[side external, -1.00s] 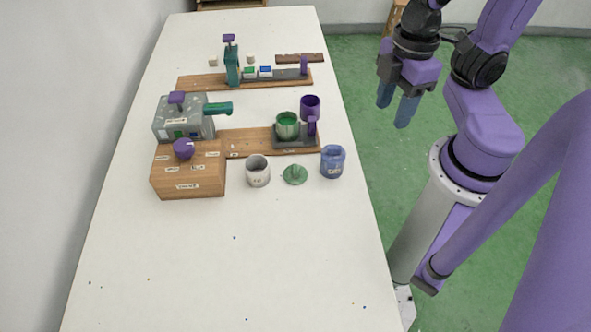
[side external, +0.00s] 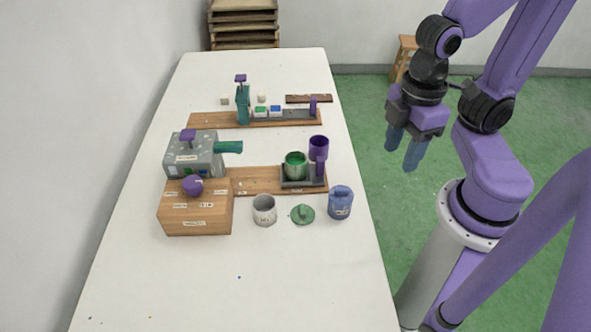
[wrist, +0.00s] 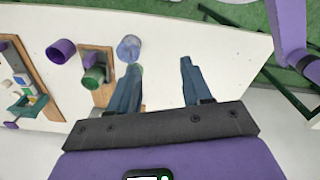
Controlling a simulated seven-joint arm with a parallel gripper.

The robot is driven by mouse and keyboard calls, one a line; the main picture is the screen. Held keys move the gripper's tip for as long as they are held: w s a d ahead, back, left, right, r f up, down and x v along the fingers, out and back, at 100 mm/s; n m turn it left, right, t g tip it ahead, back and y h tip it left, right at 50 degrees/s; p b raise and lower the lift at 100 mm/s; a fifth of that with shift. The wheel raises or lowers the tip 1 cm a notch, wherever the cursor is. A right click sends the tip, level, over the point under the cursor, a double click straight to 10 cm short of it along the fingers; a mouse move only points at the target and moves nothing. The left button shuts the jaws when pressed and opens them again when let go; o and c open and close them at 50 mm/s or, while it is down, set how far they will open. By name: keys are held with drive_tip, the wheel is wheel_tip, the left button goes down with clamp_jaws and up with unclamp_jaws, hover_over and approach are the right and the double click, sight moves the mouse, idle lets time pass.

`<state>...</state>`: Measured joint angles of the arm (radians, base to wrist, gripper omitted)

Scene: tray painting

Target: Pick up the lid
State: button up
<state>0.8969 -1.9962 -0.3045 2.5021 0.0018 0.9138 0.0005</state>
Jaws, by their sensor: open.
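A round green lid (side external: 303,214) with a small raised handle lies flat on the white table, between a grey-white cup (side external: 264,211) and a blue jar (side external: 340,203). My gripper (side external: 401,157) hangs open and empty in the air, off the right side of the table in the side external view. Its blue fingers point down, well apart from the lid. In the wrist view the two fingers (wrist: 161,66) stand spread with nothing between them. A bit of green beside the left finger may be the lid, mostly hidden there. The blue jar (wrist: 128,48) shows just past that finger.
A green cup (side external: 296,166) stands in a dark holder on a wooden board, with a purple cup (side external: 318,147) behind it. A wooden box (side external: 197,212) and a grey machine (side external: 194,155) stand to the left. The table's front part is bare apart from small specks.

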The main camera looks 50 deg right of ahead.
drive_tip(key=shift+c, duration=0.5)
drive_tip(key=n, duration=1.4)
hover_over(303, 209)
wheel_tip(303, 209, down, 5)
drive_tip(key=f, duration=1.2)
drive_tip(key=shift+w+d+f, duration=0.2)
drive_tip(key=shift+w+f, duration=0.05)
drive_tip(key=shift+w, duration=0.05)
drive_tip(key=shift+s+a+f, duration=0.1)
drive_tip(key=shift+s+f, duration=0.1)
drive_tip(key=shift+f, duration=0.6)
drive_tip(key=shift+s+a+f, duration=0.1)
drive_tip(key=shift+s+f, duration=0.05)
drive_tip(key=shift+f, duration=1.7)
